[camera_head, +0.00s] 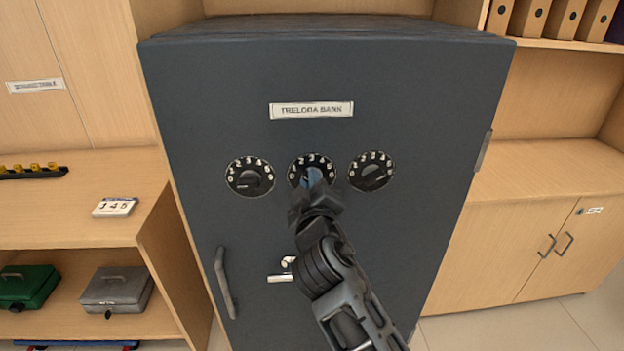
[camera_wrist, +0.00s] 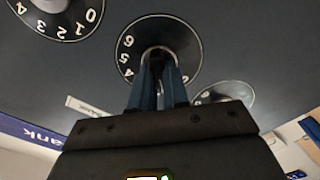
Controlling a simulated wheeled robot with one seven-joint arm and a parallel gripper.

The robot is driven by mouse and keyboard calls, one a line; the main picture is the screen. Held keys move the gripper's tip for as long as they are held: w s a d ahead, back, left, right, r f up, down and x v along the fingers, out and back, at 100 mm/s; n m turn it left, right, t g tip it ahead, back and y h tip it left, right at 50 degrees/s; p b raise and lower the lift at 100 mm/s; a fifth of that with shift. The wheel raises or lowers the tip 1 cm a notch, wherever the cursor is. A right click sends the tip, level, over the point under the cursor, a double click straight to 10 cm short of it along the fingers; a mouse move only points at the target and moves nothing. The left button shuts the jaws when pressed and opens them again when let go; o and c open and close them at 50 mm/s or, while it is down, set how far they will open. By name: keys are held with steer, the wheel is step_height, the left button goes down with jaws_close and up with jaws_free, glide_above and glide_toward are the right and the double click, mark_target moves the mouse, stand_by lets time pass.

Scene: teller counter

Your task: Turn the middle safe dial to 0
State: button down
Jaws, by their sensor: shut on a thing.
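The middle safe dial (camera_head: 299,164) is a round black dial with white numbers on the dark grey safe (camera_head: 400,85). My gripper (camera_head: 315,184) is at its centre, shut on the knob, with the arm reaching up from the lower right. In the wrist view the blue fingers (camera_wrist: 161,70) close around the knob of the middle dial (camera_wrist: 188,42). Digits including 4, 5 and 6 show left of the fingers. The fingers hide much of the knob, so I cannot tell which number it points to.
A left dial (camera_head: 250,176) and a right dial (camera_head: 371,171) sit close on either side. Below are a handle (camera_head: 226,283) and a small light-coloured lever (camera_head: 281,278). Wooden shelving (camera_head: 80,200) and a cabinet (camera_head: 530,240) flank the safe.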

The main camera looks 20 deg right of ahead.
steer(key=shift+a+f+n+p, duration=0.1)
steer(key=shift+n+p, duration=0.75)
steer(key=shift+n, duration=1.2)
steer(key=shift+a+f+n+p, duration=0.1)
steer(key=shift+n+p, duration=0.75)
steer(key=shift+n, duration=1.2)
steer(key=c, duration=1.1)
jaws_free()
steer(key=shift+d, duration=0.1)
steer(key=b+v, duration=0.1)
steer(key=v, duration=0.6)
steer(key=shift+s, duration=0.35)
